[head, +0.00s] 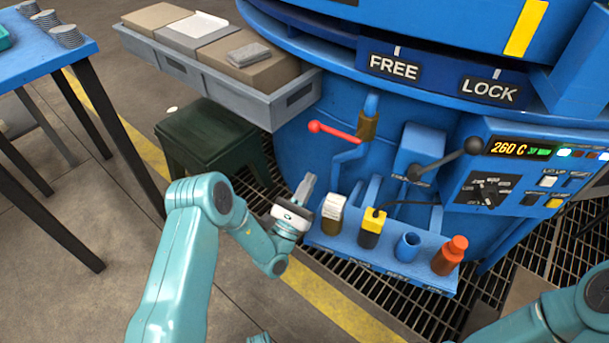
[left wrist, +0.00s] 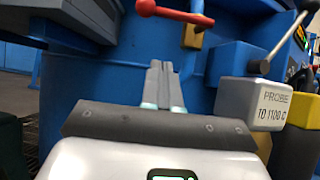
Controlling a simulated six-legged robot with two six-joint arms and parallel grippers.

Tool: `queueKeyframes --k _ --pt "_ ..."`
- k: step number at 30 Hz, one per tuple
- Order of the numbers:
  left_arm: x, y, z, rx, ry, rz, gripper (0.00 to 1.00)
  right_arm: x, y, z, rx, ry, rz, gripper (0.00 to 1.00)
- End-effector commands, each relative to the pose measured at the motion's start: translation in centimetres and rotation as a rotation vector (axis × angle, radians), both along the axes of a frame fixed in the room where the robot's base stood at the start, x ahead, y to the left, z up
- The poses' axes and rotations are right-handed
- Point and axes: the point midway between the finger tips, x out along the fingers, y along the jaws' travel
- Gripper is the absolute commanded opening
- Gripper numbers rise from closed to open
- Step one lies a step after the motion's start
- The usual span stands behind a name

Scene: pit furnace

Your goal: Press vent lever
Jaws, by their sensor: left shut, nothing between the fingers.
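A lever with a red handle and red ball end (head: 333,131) sticks out to the left from a brass fitting (head: 367,125) on the blue furnace. It also crosses the top of the left wrist view (left wrist: 175,13). A second lever with a black ball knob (head: 474,146) stands further right on a blue box. I cannot read a vent label on either. My left gripper (head: 308,183) is shut and empty, its fingers together, below and left of the red handle. In the left wrist view its fingertips (left wrist: 160,68) show apart from the red handle, against the blue wall.
A holder shelf (head: 340,245) below carries a white-labelled probe block (head: 333,207), a yellow-black tool (head: 372,222), a blue cup (head: 407,247) and an orange bottle (head: 450,255). A grey tray (head: 240,92) juts out above a dark green stool (head: 208,135). A control panel (head: 540,170) is right.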

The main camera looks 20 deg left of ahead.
Motion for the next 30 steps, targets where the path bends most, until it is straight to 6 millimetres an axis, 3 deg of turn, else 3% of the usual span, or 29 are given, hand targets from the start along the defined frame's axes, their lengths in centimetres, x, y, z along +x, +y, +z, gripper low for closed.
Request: queueKeyframes --k 2,4,9,18,30 --pt "1.6 -0.5 1.9 0.002 -0.011 -0.001 0.0 -0.1 0.2 1.3 0.001 -0.001 0.008 0.43" --pt "3.0 -0.7 1.8 0.003 -0.013 -0.001 0.0 0.0 0.1 -0.1 0.0 -0.003 0.005 0.43" --pt "5.8 -1.4 3.8 0.001 -0.011 -0.001 0.0 0.3 -0.1 -1.0 -0.002 -0.007 -0.003 0.43" --pt "6.3 -1.4 7.4 -0.001 -0.005 -0.001 0.0 0.4 -0.2 -1.5 -0.003 -0.01 -0.009 0.43" --pt "6.4 -1.4 7.8 0.001 -0.005 -0.001 0.0 0.5 -0.2 -1.4 -0.004 -0.011 -0.009 0.43"
